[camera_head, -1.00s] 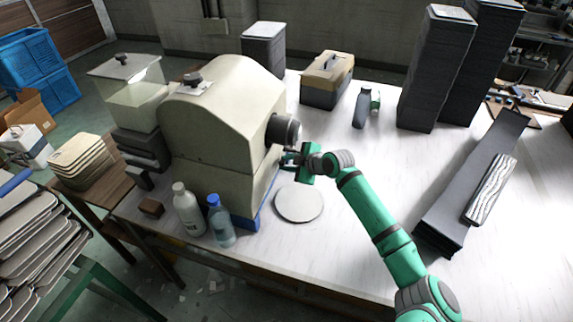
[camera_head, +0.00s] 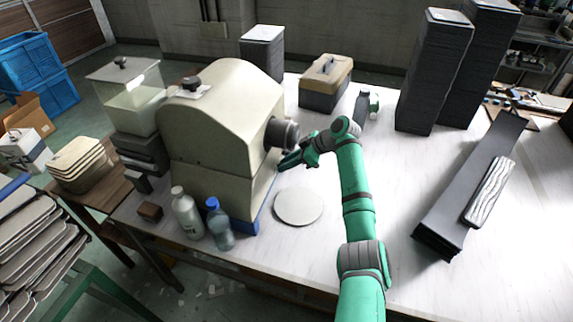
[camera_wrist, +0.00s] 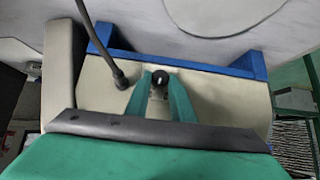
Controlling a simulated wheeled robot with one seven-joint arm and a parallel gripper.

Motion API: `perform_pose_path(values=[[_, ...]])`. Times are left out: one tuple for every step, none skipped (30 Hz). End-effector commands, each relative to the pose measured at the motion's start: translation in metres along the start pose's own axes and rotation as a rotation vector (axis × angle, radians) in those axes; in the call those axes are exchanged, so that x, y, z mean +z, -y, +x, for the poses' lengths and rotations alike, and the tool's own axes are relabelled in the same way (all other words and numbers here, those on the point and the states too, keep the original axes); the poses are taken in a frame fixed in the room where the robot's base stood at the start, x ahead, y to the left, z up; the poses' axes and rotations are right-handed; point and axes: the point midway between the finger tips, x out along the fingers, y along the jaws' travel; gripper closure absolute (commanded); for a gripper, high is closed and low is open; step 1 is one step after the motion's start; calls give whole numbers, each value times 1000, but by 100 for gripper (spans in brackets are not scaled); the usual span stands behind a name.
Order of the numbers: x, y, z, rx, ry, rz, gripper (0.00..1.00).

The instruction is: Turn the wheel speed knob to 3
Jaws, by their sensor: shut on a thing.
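The beige machine (camera_head: 222,125) stands on the white table at left, with a dark round spindle (camera_head: 282,133) on its right face. The small black speed knob (camera_wrist: 161,78) shows in the wrist view on the machine's beige panel. My green gripper (camera_head: 286,162) is against the machine's right face below the spindle. In the wrist view its two fingers (camera_wrist: 161,84) are shut on the knob, one on each side. The knob's numbers and pointer setting cannot be read. In the head view the knob is hidden by the gripper.
A dark cable or rod (camera_wrist: 106,45) hangs left of the fingers in the wrist view. A round pale disc (camera_head: 299,206) lies on the table below my gripper. A white bottle (camera_head: 187,213) and a blue-capped bottle (camera_head: 220,226) stand in front of the machine.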

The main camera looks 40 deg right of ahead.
Motion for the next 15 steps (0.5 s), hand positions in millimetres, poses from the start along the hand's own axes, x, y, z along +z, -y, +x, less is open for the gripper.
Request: perform_pose_path(values=[[0,2,4,-27,1,19,100],[0,1,4,-38,1,29,100],[0,1,4,-52,0,43,100],[0,1,4,-61,-1,52,100],[0,1,4,-69,-1,61,100],[0,0,4,-81,-1,72,100],[0,0,4,-89,-1,80,100],[1,0,4,-97,-1,89,100],[0,0,4,-106,-2,98,100],[0,-1,4,-113,-2,104,100],[0,-1,4,-120,-2,110,100],[1,-1,4,-129,-3,119,100],[1,-1,4,-134,-4,125,100],[1,-1,4,-139,-4,130,100],[1,-1,4,-145,-4,137,100]])
